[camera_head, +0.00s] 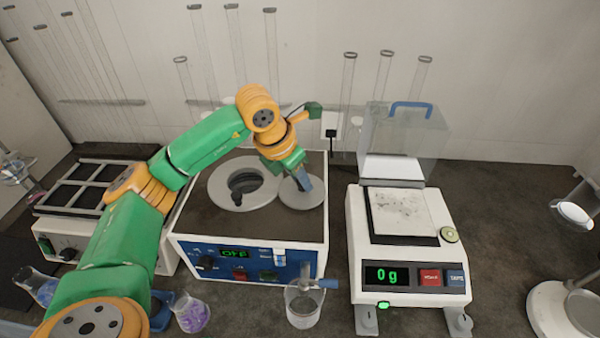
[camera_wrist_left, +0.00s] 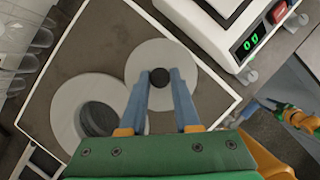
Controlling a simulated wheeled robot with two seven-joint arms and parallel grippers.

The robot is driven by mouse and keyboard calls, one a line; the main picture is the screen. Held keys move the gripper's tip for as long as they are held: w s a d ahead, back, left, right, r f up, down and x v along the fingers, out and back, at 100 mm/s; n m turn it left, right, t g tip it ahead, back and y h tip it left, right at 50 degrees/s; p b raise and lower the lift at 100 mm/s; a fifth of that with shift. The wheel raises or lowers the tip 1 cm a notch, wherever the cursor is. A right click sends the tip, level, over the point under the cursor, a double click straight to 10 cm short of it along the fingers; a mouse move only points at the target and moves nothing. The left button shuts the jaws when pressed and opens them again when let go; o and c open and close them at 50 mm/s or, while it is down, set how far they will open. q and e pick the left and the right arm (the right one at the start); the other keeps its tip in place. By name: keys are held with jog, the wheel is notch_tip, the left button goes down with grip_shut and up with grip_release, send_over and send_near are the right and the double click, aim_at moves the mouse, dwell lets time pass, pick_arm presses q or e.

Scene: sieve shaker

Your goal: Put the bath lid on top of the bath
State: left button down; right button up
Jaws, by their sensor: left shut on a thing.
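The bath (camera_head: 250,258) is a white box with a blue front panel and a green "OFF" display. A wide grey ring around its dark round opening (camera_head: 243,186) lies on the left of its top; the ring also shows in the wrist view (camera_wrist_left: 65,108). The bath lid (camera_head: 311,199), a grey disc with a black knob, is right of the opening, its edge overlapping the ring in the wrist view (camera_wrist_left: 180,65). My left gripper (camera_head: 304,182) is shut on the knob. I cannot tell whether the lid is lifted. My right gripper (camera_wrist_left: 254,106) seems to show small in the wrist view.
A balance (camera_head: 405,255) reading 0 g, with a clear blue-handled cover, stands to the right. A beaker (camera_head: 303,305) stands before the bath. A black-topped device (camera_head: 88,188) is at the left, and a beaker with purple contents (camera_head: 193,316) at the front left. Glass tubes line the wall.

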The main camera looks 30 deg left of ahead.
pick_arm(q)
jog(key=shift+d+f, duration=0.1)
jog(key=shift+f, duration=0.05)
jog(key=c, duration=1.1)
grip_release()
jog(key=shift+f, duration=0.1)
jog(key=o, duration=0.5)
jog(key=shift+d, duration=0.1)
jog(key=shift+c, duration=0.2)
jog(key=shift+r, duration=0.2)
jog(key=shift+r, duration=0.3)
jog(key=b+v, duration=0.1)
jog(key=v, duration=1)
jog(key=shift+r, duration=0.25)
jog(key=shift+s, duration=0.1)
